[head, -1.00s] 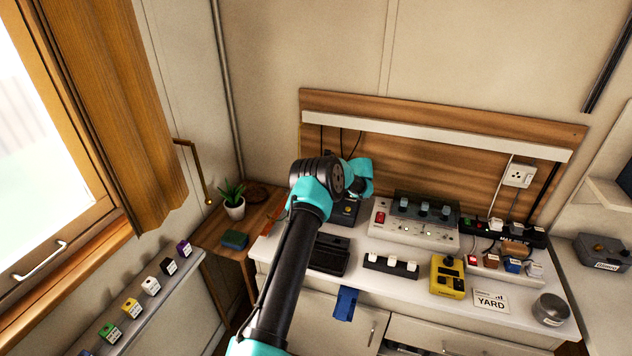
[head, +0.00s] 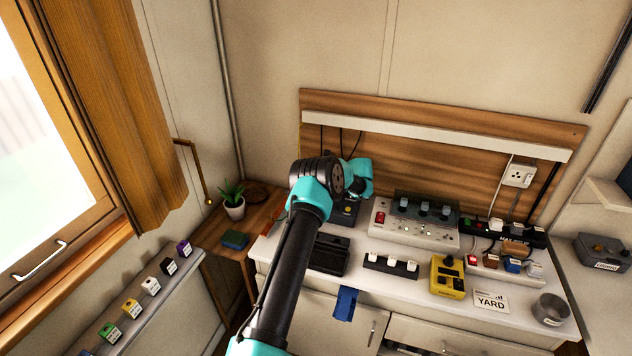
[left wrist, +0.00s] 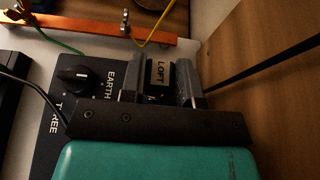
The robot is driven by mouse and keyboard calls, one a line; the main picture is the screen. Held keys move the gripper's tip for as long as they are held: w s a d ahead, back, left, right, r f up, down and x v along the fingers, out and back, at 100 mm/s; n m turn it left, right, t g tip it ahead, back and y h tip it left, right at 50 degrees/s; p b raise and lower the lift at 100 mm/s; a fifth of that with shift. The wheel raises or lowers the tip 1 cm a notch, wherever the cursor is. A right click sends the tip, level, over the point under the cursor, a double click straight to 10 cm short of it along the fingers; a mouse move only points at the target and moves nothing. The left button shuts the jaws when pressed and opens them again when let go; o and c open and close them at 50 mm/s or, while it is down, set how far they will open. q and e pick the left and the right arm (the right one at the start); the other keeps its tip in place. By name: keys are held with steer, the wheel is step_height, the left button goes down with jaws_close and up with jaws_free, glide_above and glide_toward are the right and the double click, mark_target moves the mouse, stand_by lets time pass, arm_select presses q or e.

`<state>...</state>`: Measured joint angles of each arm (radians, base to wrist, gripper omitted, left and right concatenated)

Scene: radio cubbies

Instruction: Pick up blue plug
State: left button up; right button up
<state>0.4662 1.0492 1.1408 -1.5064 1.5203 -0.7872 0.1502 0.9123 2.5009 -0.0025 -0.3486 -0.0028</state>
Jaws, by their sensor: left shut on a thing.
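In the left wrist view my left gripper (left wrist: 161,84) is shut on a small dark block with a pale LOFT label (left wrist: 158,74). The block's colour is hard to tell. It sits between the fingers over the dark switch box (left wrist: 78,105), lettered EARTH; whether it touches the box I cannot tell. In the head view my left arm reaches to the back of the counter and its wrist hides the fingers and the block. A blue plug (head: 513,264) stands in the row at the counter's right, apart from my left gripper. My right gripper is not in view.
A grey panel with switches (head: 412,228) stands right of my wrist. A black tray (head: 328,255), a yellow box (head: 447,277), a YARD card (head: 491,301) and a metal tin (head: 551,309) lie on the counter. An orange bar (left wrist: 95,30) with wires is beyond the switch box.

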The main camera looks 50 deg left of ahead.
arm_select(q)
steer(key=shift+r, duration=0.1)
steer(key=shift+c, duration=0.2)
steer(key=shift+r, duration=1.6)
steer(key=shift+s+d+r, duration=0.15)
steer(key=shift+s+d, duration=0.05)
steer(key=s+d+r, duration=0.1)
steer(key=s+d, duration=0.9)
steer(key=d, duration=0.1)
steer(key=shift+s+d+r, duration=0.15)
steer(key=shift+s+d, duration=0.05)
steer(key=shift+d, duration=0.05)
